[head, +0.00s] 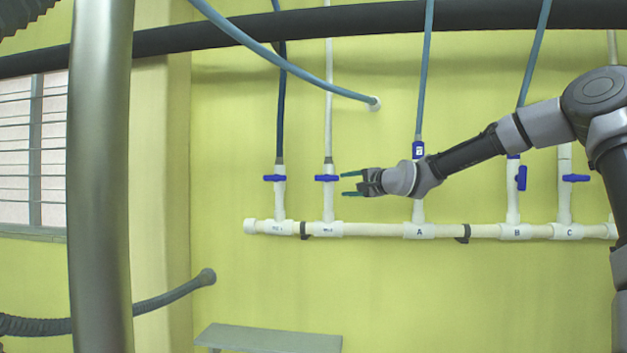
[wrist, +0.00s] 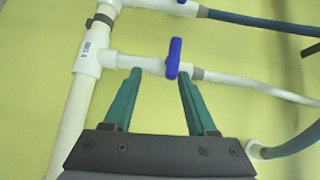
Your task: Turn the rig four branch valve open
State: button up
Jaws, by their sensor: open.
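The nearest branch valve has a blue handle (head: 327,178) on a white upright pipe, second from the left on the wall. Its handle lies crosswise to its pipe. The small label on the tee (head: 327,229) below it is too small to read surely. My gripper (head: 350,183) is open and empty, just right of this handle, its green fingers pointing left. In the wrist view the blue handle (wrist: 173,58) stands ahead of my gripper (wrist: 160,73), closer to the right fingertip. I cannot tell whether that fingertip touches it.
Another blue crosswise handle (head: 275,178) is on the leftmost branch. Branch A has a blue handle (head: 418,150) along its pipe. Branch B's handle (head: 521,177) is upright, and branch C's handle (head: 575,178) is crosswise. A white manifold (head: 380,230) runs below. A grey shelf (head: 268,338) sits lower down.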

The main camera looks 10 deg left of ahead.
aim_at(330, 178)
jog(key=shift+m+t, duration=0.3)
jog(key=shift+m, duration=0.1)
jog(key=x, duration=0.3)
jog(key=r+x, duration=0.1)
jog(key=x, duration=0.3)
jog(key=r+x, duration=0.1)
jog(key=x, duration=0.2)
jog(key=shift+w+a, duration=0.2)
jog(key=shift+a, duration=0.15)
grip_shut()
